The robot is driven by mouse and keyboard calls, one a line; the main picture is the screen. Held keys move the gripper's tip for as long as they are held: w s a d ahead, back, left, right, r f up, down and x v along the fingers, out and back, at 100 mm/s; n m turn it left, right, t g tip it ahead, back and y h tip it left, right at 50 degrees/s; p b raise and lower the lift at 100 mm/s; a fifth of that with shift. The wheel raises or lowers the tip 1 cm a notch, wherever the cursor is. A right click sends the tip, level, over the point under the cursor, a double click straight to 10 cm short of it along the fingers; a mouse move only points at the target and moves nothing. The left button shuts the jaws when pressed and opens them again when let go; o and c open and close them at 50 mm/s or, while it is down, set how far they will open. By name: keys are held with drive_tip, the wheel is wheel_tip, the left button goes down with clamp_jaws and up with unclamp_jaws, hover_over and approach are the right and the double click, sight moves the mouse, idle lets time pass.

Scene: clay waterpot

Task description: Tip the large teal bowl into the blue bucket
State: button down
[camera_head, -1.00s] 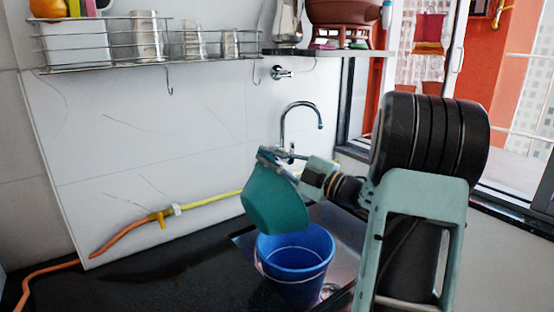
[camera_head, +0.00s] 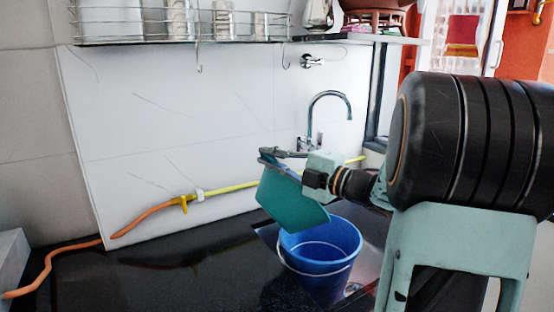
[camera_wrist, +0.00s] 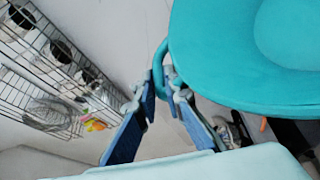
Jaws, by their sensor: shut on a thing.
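The large teal bowl (camera_head: 290,205) hangs steeply tilted in the head view, its lower edge just above the blue bucket. In the wrist view the bowl (camera_wrist: 235,55) fills the upper right, with a small loop at its edge. My gripper (camera_head: 272,157) is shut on the bowl at its upper edge; in the wrist view the fingertips (camera_wrist: 163,88) meet at the loop. The blue bucket (camera_head: 330,278) stands upright in the sink area below the bowl. The bowl overlaps the left back of its rim. The bucket's visible inside looks empty; any contents of the bowl are hidden.
A tap (camera_head: 330,97) rises behind the bowl. An orange and yellow hose (camera_head: 150,213) runs along the wall. A wire rack (camera_head: 185,25) with metal cups hangs above. The black counter (camera_head: 180,270) left of the bucket is clear.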

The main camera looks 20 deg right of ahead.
drive_tip(key=a+n+p, duration=0.1)
drive_tip(key=a+p, duration=0.1)
drive_tip(key=a+f+n+g+p, duration=0.1)
drive_tip(key=a, duration=0.1)
drive_tip(key=shift+s+f+p, duration=0.1)
drive_tip(key=shift+f+p, duration=0.1)
drive_tip(key=shift+p, duration=0.2)
drive_tip(key=p, duration=0.5)
drive_tip(key=shift+s+f+p, duration=0.15)
drive_tip(key=shift+f+p, duration=0.15)
drive_tip(key=shift+p, duration=0.1)
drive_tip(key=a+f+n, duration=0.1)
drive_tip(key=a+f+n+h, duration=0.1)
drive_tip(key=a+f, duration=0.1)
drive_tip(key=shift+s+a+f+n+g+b, duration=0.25)
drive_tip(key=shift+s+f+n+g+b, duration=0.05)
drive_tip(key=shift+s+n+b, duration=0.1)
